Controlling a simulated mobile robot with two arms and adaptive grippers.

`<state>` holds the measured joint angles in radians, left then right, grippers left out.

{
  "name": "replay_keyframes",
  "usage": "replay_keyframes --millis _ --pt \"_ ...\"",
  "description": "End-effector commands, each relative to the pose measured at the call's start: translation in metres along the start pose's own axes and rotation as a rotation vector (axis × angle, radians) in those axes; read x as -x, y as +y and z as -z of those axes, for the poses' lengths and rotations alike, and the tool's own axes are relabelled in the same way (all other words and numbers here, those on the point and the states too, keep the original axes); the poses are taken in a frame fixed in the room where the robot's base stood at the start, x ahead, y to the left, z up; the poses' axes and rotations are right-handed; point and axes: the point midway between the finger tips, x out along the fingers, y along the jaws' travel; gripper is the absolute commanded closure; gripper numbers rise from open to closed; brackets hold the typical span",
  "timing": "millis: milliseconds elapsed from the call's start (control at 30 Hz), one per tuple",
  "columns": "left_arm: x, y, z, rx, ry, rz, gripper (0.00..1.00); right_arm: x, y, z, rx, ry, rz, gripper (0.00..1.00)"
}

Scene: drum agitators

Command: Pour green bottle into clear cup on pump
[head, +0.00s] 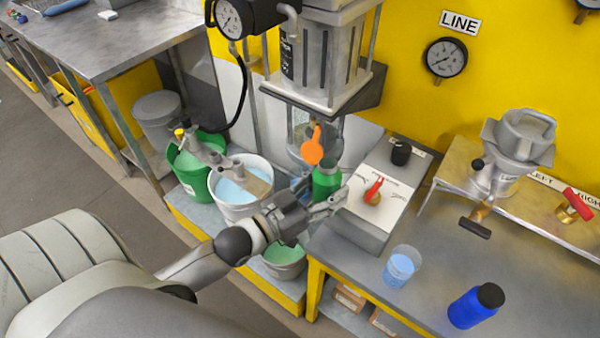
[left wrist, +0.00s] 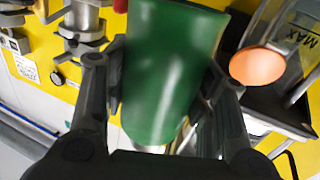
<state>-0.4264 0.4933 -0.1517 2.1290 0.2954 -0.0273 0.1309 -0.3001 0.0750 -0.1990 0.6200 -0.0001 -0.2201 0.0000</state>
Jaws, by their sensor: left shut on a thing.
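My left gripper (head: 328,203) is shut on the green bottle (head: 326,182), just below the pump (head: 330,65). In the left wrist view the bottle (left wrist: 165,75) fills the space between the two fingers and looks tilted. Beside it a clear vessel marked MAX (left wrist: 301,32) shows behind an orange disc (left wrist: 258,66). In the head view the orange disc (head: 312,150) hangs in front of a clear vessel under the pump, partly hidden. I cannot tell whether any liquid leaves the bottle. My right gripper is not in view.
A white bucket (head: 240,208) and a green bucket (head: 190,165) stand left of my gripper. A box with a red lever (head: 385,185) stands close on the right.

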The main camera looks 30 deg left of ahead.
Motion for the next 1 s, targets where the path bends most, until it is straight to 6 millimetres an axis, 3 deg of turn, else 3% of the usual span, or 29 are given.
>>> replay_keyframes --millis 1000 --pt "-0.001 -0.016 0.006 0.500 -0.028 -0.002 0.80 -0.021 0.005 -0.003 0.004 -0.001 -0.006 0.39"
